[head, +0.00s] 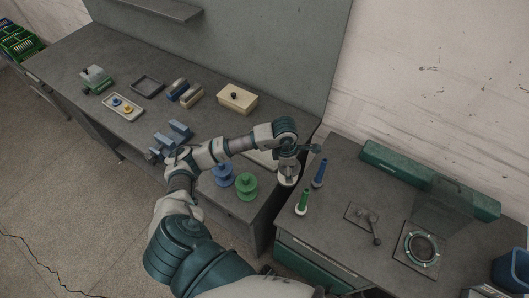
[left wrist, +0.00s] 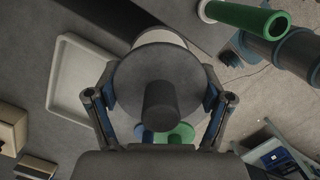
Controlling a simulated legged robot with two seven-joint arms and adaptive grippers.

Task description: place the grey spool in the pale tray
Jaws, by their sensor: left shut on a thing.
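My left gripper (head: 288,164) is shut on the grey spool (left wrist: 160,78), with one finger on each side of its dark disc in the left wrist view. The spool hangs below the gripper in the head view, its pale lower flange (head: 288,181) showing near the bench's right end. The pale tray (head: 262,159) is partly hidden behind my left arm in the head view. In the left wrist view the tray (left wrist: 58,78) lies flat and looks empty, left of the spool and apart from it. My right gripper is not in view.
A blue spool (head: 222,175) and a green spool (head: 246,187) stand near the bench's front edge. Green (head: 302,202) and blue (head: 319,173) cones stand on the right-hand table. A cream box (head: 237,98) and a dark tray (head: 147,87) sit farther back.

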